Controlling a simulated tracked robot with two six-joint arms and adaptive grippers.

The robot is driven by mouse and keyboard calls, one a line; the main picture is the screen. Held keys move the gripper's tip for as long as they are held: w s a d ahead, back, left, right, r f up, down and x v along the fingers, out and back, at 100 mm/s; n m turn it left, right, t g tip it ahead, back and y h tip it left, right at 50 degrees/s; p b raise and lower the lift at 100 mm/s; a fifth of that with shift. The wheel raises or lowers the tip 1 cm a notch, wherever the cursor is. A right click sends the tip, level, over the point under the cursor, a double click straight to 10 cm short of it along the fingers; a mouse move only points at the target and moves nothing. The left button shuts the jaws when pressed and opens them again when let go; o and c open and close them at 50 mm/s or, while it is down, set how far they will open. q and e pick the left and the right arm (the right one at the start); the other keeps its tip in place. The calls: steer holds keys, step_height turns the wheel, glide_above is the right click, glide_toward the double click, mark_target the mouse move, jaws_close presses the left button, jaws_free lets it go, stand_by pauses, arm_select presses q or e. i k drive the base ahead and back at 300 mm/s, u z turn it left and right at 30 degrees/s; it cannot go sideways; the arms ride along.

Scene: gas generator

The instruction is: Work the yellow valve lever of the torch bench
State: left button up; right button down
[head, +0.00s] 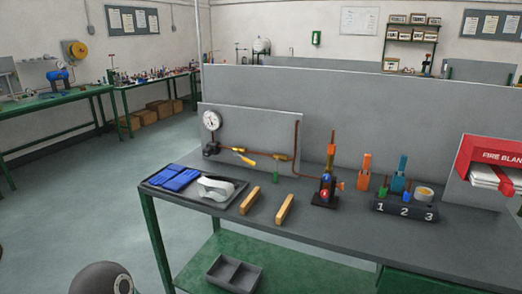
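The torch bench (330,238) stands in the middle of the head view with a dark grey top and green legs. A grey upright panel (262,129) at its back carries a round gauge (212,121) and a copper pipe. The yellow valve lever (246,159) sits on this pipe just right of the gauge. It slants slightly down to the right, its free end lower than the pipe. A brass fitting (280,157) is further right on the line. Neither of my grippers shows, and nothing touches the lever.
A torch stand (325,200), an orange lighter (364,172) and a numbered holder (404,210) stand right. A red fire-blanket box (478,157) is far right. Floor at left is clear.

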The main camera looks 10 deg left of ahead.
mark_target(245, 159)
steer(key=u, duration=0.35)
steer(key=i, duration=0.9)
steer(key=u, duration=0.8)
steer(key=k, duration=0.7)
steer(key=u, duration=0.25)
steer(key=i, duration=0.75)
steer(key=z, duration=0.1)
